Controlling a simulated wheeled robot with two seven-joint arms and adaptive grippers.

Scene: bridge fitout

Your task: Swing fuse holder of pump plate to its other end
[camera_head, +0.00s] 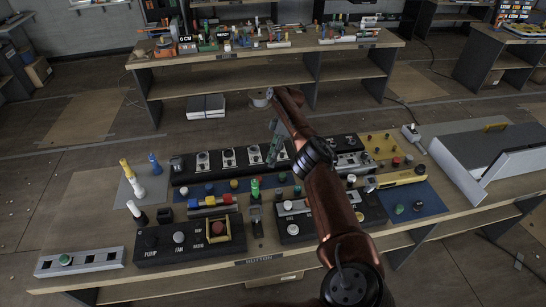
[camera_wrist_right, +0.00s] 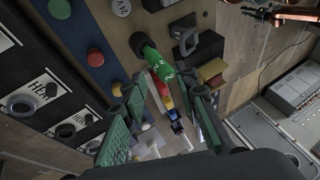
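A black plate marked PUMP (camera_head: 180,240) lies at the front left of the near bench, with knobs and a red button (camera_head: 217,228) inside a yellow frame (camera_head: 237,229). I cannot make out which part is its fuse holder. My right gripper (camera_head: 274,150) hangs over the back of the bench, behind and right of that plate. In the right wrist view my right gripper (camera_wrist_right: 170,90) is open, its green pads apart, with nothing visibly held. A green cylinder (camera_wrist_right: 163,65) shows beyond the fingertips, apparently below them.
Another black panel with several white-plated switches (camera_head: 228,158) lies behind. A blue mat (camera_head: 430,200) and a grey case (camera_head: 495,155) are at the right. Upright tools (camera_head: 133,180) stand at the left. My right arm hides part of the bench's middle.

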